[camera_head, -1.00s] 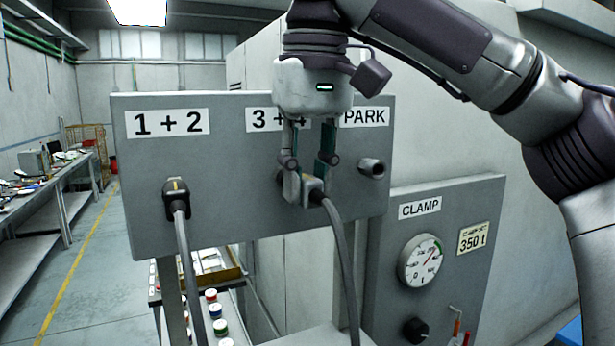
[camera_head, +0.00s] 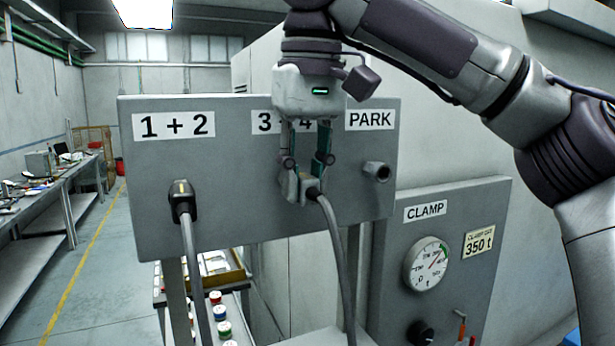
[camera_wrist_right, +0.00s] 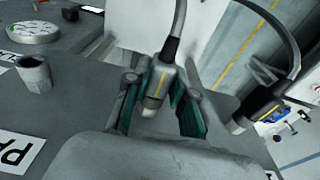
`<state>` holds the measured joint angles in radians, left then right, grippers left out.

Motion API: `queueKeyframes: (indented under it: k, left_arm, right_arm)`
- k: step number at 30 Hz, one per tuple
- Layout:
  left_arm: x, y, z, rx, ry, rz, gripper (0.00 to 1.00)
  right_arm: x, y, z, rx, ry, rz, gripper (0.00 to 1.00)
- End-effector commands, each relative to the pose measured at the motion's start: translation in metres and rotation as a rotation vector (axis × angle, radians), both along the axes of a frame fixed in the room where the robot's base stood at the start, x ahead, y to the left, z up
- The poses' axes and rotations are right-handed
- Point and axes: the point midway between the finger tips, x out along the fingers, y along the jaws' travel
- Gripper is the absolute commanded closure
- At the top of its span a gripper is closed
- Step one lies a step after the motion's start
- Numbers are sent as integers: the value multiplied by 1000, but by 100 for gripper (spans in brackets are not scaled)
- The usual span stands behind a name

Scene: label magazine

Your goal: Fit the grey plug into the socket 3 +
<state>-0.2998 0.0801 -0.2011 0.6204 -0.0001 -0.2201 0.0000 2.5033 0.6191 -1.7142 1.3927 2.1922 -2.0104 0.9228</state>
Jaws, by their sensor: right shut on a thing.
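The grey plug (camera_head: 311,188) has a cable hanging from it. My right gripper (camera_head: 304,178) is shut on it, in front of the panel under the partly covered 3 + 4 label (camera_head: 264,123). In the wrist view the grey plug (camera_wrist_right: 160,82), with a yellow stripe, sits between the two fingers (camera_wrist_right: 158,100). The socket 3 + 4 is hidden behind the gripper and plug, so I cannot tell whether the plug has entered it. My left gripper is not in view.
A dark plug (camera_head: 182,201) with its own cable sits under the 1 + 2 label (camera_head: 174,125). The PARK holder (camera_head: 376,172) sticks out empty just right of my gripper. A clamp panel with a gauge (camera_head: 427,263) stands lower right. Cables hang below the panel (camera_head: 240,215).

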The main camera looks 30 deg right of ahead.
Motion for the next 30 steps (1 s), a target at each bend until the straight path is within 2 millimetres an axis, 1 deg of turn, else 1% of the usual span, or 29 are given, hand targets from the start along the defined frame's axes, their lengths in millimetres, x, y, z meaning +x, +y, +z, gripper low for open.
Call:
queueKeyframes:
  k: [4, 11, 12, 17, 26, 30]
  left_arm:
    - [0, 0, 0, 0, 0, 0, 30]
    - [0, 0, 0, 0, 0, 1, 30]
    - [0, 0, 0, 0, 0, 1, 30]
    - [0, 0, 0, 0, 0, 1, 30]
    - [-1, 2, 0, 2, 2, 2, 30]
    - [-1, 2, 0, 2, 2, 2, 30]
  right_arm:
    - [4, 0, 0, 0, -1, -1, 100]
    - [4, 0, 0, 1, -3, -1, 100]
    - [4, 0, 1, 1, -4, -2, 74]
    - [4, 0, 0, 1, -3, -1, 48]
    - [4, 0, 1, 0, -1, 0, 47]
    - [3, 0, 9, -1, -3, -2, 47]
